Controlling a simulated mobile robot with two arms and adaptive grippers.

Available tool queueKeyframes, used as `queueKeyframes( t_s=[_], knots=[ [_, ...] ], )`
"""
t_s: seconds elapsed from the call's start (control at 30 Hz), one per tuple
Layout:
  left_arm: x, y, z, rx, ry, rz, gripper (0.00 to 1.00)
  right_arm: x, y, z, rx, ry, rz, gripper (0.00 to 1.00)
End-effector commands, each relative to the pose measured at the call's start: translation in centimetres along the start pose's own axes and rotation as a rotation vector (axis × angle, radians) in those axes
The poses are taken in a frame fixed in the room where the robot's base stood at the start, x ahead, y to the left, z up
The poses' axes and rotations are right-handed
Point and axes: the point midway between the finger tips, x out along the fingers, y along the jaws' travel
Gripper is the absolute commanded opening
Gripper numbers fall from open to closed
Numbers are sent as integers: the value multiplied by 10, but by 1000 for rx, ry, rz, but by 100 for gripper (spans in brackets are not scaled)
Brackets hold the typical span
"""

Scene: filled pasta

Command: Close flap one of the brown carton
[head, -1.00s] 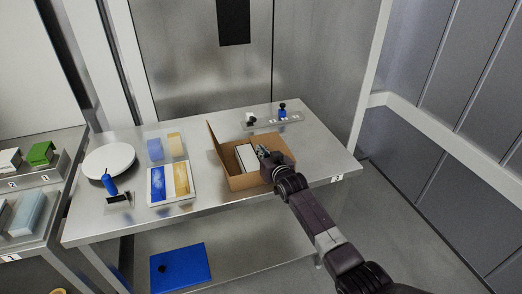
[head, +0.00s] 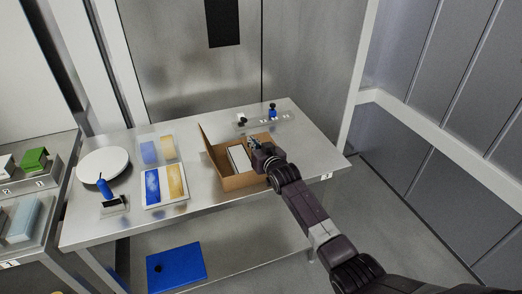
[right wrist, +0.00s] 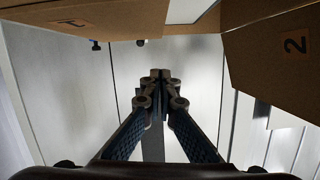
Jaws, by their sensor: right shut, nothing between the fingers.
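The brown carton (head: 236,183) stands on the steel table with a pale block (head: 239,158) inside. One flap (head: 207,137) stands up on its left side in the head view. My right gripper (head: 254,146) is over the right part of the carton and hides some of it. In the right wrist view my right gripper (right wrist: 160,76) is shut and empty. A flap panel with a mark like a 1 (right wrist: 100,18) is at the upper left there, and a panel marked 2 (right wrist: 272,60) is at the right. Both look apart from the fingertips. My left gripper is out of view.
Left of the carton are trays with blue and yellow pieces (head: 153,188), a white round plate (head: 100,162) and a blue stamp-like object (head: 105,188). The table's front right corner is clear.

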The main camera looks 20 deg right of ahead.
Motion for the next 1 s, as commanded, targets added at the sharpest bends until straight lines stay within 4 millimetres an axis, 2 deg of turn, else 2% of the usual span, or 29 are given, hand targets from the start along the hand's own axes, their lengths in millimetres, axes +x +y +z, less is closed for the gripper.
queueKeyframes(
  t_s=[0.03, 0.5, 0.7, 0.87, 0.93, 1.0],
  knots=[
    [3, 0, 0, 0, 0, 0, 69, -7, 1, 9, 0, -7, 1, 0],
    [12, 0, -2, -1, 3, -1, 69, -72, 0, 8, -1, -7, 2, 0],
    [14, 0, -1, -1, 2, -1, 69, -87, -1, 7, -1, -7, 2, 0],
    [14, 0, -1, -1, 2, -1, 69, -91, -1, 7, -1, -7, 2, 0],
    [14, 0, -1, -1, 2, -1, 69, -94, -2, 11, -3, -17, 2, 0],
    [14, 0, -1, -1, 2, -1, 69, -102, -3, 25, -10, -52, 4, 0]
  ],
)
